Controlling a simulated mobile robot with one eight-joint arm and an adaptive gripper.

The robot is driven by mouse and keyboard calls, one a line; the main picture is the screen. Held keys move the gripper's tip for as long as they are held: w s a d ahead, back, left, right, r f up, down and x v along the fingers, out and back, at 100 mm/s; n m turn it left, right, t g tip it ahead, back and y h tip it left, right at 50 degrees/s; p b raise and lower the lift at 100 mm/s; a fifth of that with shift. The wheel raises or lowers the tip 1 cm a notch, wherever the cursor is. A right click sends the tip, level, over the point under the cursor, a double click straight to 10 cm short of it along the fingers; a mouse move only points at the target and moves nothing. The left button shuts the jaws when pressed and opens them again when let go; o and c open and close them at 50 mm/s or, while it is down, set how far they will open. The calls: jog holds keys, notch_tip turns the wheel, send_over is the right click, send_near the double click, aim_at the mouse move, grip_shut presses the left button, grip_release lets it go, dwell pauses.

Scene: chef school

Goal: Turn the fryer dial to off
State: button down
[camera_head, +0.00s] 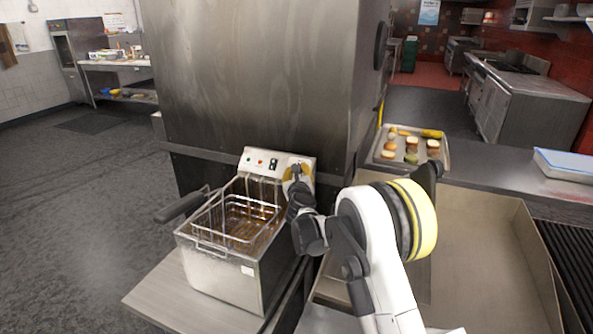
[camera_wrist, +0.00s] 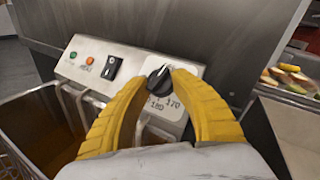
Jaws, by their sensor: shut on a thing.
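The fryer (camera_head: 222,272) stands on the counter at the lower middle of the head view, with its wire basket (camera_head: 240,218) in the oil. Its control panel (camera_wrist: 97,68) carries a green light, an orange light, a black switch and the black dial (camera_wrist: 158,77). The numbers 170 and 180 show on the plate below the dial. My gripper (camera_wrist: 156,76) has its yellow fingers on both sides of the dial and is shut on it. In the head view, my gripper (camera_head: 297,172) is at the panel's right end and hides the dial.
A tray (camera_head: 443,160) of buns and other food lies right of the fryer. A tall metal cabinet (camera_head: 255,75) rises directly behind the panel. The basket handle (camera_head: 180,206) sticks out to the left. A wide metal basin (camera_head: 480,260) lies to the right.

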dwell(0.3)
jog(key=c, duration=1.3)
grip_release()
jog(key=shift+w, duration=0.1)
jog(key=s, duration=0.8)
jog(key=s+r, duration=0.1)
jog(key=s, duration=0.3)
jog(key=shift+d, duration=0.25)
jog(key=shift+o, duration=0.2)
